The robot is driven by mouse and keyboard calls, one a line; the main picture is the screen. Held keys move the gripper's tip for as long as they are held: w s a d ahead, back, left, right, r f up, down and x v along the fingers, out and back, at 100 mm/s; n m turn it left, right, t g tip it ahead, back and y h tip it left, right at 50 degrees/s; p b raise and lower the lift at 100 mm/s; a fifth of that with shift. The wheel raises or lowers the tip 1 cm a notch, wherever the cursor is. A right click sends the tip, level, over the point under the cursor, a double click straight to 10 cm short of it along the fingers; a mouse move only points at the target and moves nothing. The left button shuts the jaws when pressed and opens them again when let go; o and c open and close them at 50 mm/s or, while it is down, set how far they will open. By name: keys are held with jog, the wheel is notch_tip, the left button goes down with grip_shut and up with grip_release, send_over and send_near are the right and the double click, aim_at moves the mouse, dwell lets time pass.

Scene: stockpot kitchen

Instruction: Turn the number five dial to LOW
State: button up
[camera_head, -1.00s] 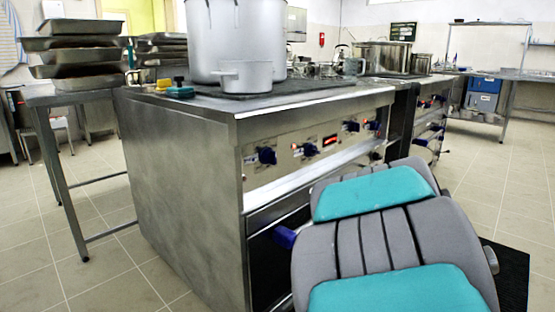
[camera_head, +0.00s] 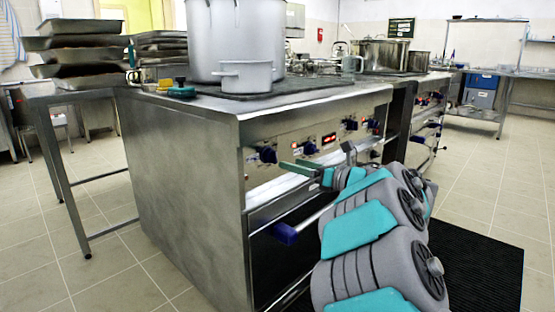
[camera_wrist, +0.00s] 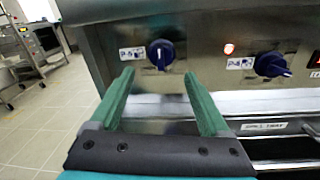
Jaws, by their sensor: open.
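The number five dial is a dark blue knob (camera_wrist: 160,53) beside a label that reads P-5 on the steel stove front. In the wrist view it stands just beyond and between my fingertips, with a white mark that looks about upright. It also shows at the left of the panel in the head view (camera_head: 267,155). My gripper (camera_wrist: 159,76) is open, one green finger on each side below the dial. A gap seems to remain between fingers and dial. In the head view my gripper (camera_head: 290,168) is in front of the panel. The LOW marking cannot be made out.
A second blue dial (camera_wrist: 271,64), labelled P-4, sits to the right beside a lit red lamp (camera_wrist: 229,49). A spill tray label (camera_wrist: 264,127) is below. A blue-ended oven handle (camera_head: 287,234) juts out under the panel. Pots (camera_head: 245,77) stand on top.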

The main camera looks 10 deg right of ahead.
aim_at(272, 156)
jog(key=x, duration=0.7)
grip_shut()
dwell(0.6)
